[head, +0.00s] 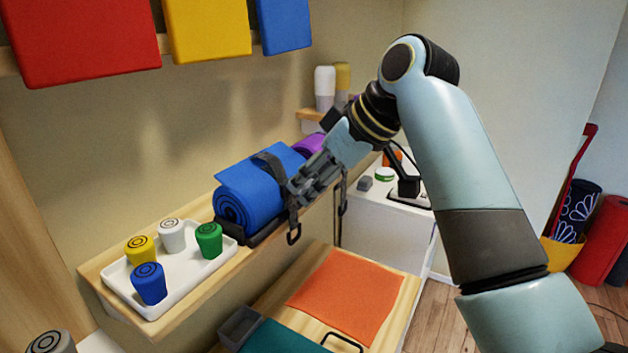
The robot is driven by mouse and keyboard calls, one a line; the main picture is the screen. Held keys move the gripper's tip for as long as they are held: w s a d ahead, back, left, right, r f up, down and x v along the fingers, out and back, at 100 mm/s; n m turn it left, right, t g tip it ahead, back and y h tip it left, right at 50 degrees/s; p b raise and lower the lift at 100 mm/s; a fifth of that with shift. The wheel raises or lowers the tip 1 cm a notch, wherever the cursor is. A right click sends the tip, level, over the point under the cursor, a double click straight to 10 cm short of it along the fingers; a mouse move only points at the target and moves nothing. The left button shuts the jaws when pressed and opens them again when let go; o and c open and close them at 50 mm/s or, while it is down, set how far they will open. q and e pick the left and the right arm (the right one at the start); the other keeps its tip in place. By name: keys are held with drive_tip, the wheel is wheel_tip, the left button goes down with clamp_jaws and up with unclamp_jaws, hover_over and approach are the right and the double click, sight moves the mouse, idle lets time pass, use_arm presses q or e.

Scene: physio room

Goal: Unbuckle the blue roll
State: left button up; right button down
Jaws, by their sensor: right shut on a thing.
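The blue roll (240,196) lies on its side on the wooden shelf, in a dark cradle. A dark strap (272,166) passes over it and hangs down its front, with a buckle-like loop (294,235) dangling below the shelf edge. My right gripper (298,194) is at the front right side of the roll, shut on the strap. The gripper's fingers hide part of the strap and the roll's right end. My left gripper is not in view.
A purple roll (309,144) lies behind my right gripper. Below are an orange cloth (347,296) and a grey box (238,327). A white cabinet (385,230) stands right.

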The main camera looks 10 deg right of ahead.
sight(311, 182)
drive_tip(key=shift+a+r+g+h, duration=0.1)
drive_tip(key=shift+g+h, duration=0.3)
idle(0.3)
drive_tip(key=c, duration=1.1)
unclamp_jaws()
drive_tip(key=shift+w, duration=0.1)
drive_tip(key=shift+r, duration=0.1)
drive_tip(key=shift+s+d+r, duration=0.7)
drive_tip(key=shift+s+d, duration=1)
drive_tip(key=shift+s, duration=0.05)
drive_tip(key=shift+s+d+r, duration=0.65)
drive_tip(key=shift+s+d, duration=1.05)
drive_tip(key=shift+d, duration=0.05)
drive_tip(key=shift+s+d+r, duration=0.7)
drive_tip(key=shift+s+d, duration=1)
drive_tip(key=shift+s, duration=0.05)
